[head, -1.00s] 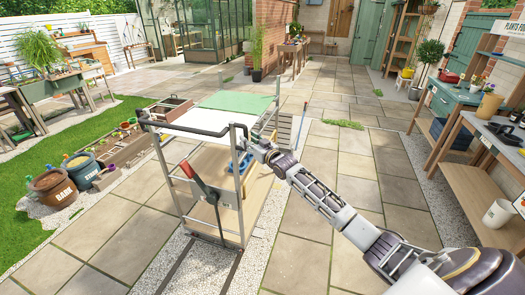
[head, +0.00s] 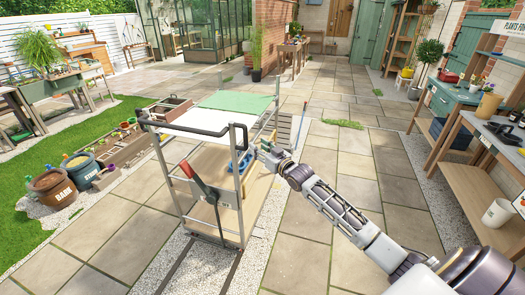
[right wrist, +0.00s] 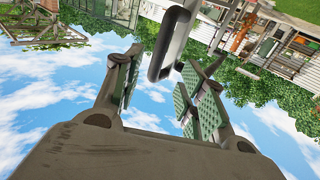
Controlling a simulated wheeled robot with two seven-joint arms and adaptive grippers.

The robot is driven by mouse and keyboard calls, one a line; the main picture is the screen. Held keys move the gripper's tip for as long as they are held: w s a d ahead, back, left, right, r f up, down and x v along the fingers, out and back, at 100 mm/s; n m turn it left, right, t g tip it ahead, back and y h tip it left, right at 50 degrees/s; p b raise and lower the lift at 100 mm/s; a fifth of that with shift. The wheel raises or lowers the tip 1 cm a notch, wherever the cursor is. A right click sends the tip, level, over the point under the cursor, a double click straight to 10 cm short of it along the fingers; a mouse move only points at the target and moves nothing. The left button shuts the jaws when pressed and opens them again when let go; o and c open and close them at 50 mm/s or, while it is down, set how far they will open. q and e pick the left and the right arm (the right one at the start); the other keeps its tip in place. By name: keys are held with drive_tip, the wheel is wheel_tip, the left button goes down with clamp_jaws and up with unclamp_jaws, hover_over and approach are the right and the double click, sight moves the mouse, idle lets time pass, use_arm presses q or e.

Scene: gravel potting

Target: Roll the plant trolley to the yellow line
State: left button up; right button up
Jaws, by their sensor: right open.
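My right gripper (head: 268,152) is just right of the trolley's near right post. In the right wrist view my right gripper (right wrist: 165,80) is open, with the dark handle bar (right wrist: 172,45) showing beyond and between its fingers, not clasped. My left gripper is not in view. I cannot make out a yellow line.
Rail-like dark strips (head: 175,265) run under the trolley. Buckets (head: 53,190) and planter boxes (head: 120,145) stand to the left. A wooden workbench (head: 480,185) stands at the right. Paving beyond the trolley is mostly clear; a thin upright pole (head: 303,118) stands there.

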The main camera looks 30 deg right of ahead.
drive_tip(key=shift+s+d, duration=0.15)
drive_tip(key=shift+s, duration=0.6)
drive_tip(key=shift+n, duration=0.3)
